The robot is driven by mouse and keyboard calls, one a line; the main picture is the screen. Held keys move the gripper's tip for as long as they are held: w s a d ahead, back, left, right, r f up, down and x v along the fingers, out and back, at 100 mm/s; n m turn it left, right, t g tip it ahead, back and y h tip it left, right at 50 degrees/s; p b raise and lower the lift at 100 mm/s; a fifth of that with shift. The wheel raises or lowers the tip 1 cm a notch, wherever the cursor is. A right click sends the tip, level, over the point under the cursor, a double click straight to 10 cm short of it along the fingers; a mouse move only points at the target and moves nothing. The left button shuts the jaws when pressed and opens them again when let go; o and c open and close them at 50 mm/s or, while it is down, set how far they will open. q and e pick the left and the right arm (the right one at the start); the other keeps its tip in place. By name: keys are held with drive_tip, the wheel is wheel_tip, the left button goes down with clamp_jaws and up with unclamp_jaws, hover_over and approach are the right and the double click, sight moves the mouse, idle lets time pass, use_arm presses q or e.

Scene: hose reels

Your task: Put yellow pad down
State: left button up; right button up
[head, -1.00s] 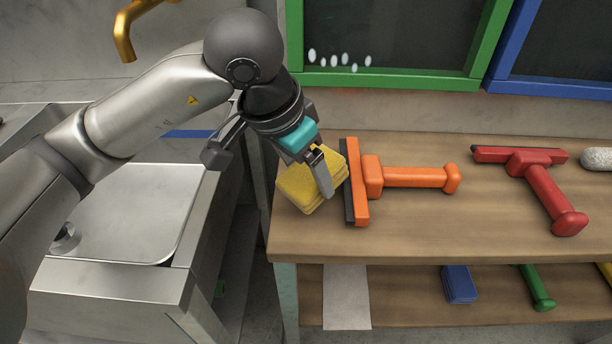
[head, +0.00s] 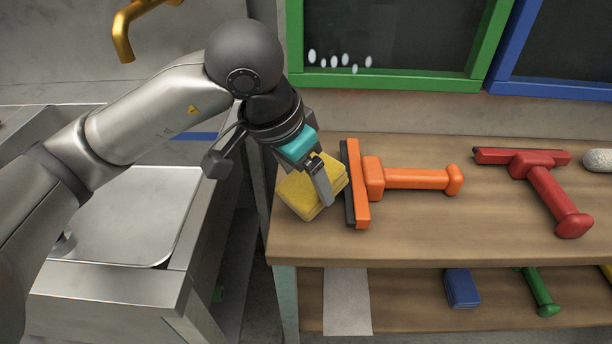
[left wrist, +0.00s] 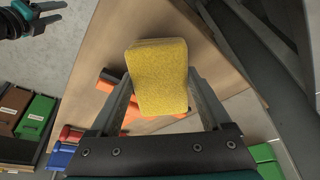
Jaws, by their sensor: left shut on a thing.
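The yellow pad (head: 305,196) is between the fingers of my left gripper (head: 322,178), which is shut on it at the left end of the wooden upper shelf (head: 420,230). The pad is tilted relative to the shelf edge; I cannot tell whether it touches the wood. In the left wrist view the pad (left wrist: 158,78) fills the space between the two fingers. My right gripper (left wrist: 38,18) shows at the top left of that view, away from the shelf; its jaw opening is unclear.
An orange squeegee (head: 410,178) lies just right of the pad. A red squeegee (head: 545,190) lies further right. A lower shelf holds a blue pad (head: 461,288) and a green handle (head: 540,292). A metal sink unit (head: 130,215) stands at the left, across a gap.

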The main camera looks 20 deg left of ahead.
use_arm(q)
drive_tip(key=shift+f, duration=0.15)
use_arm(e)
drive_tip(key=shift+s+r, duration=0.2)
drive_tip(key=shift+r, duration=0.05)
use_arm(q)
drive_tip(key=o, duration=1.2)
drive_tip(key=shift+c, duration=0.2)
use_arm(e)
drive_tip(key=shift+w+d+r, duration=0.1)
drive_tip(key=shift+w+r, duration=0.05)
drive_tip(key=shift+r, duration=0.1)
use_arm(q)
drive_tip(key=shift+r, duration=0.2)
drive_tip(key=shift+p+v, duration=0.75)
drive_tip(key=shift+v, duration=0.1)
drive_tip(key=p+v, duration=0.3)
drive_tip(key=v, duration=0.7)
drive_tip(key=shift+r, duration=0.4)
use_arm(e)
drive_tip(key=s+d+f+g, duration=0.1)
drive_tip(key=s+f, duration=0.3)
drive_tip(key=f, duration=0.6)
drive_tip(key=shift+s+d, duration=0.2)
drive_tip(key=shift+d, duration=0.05)
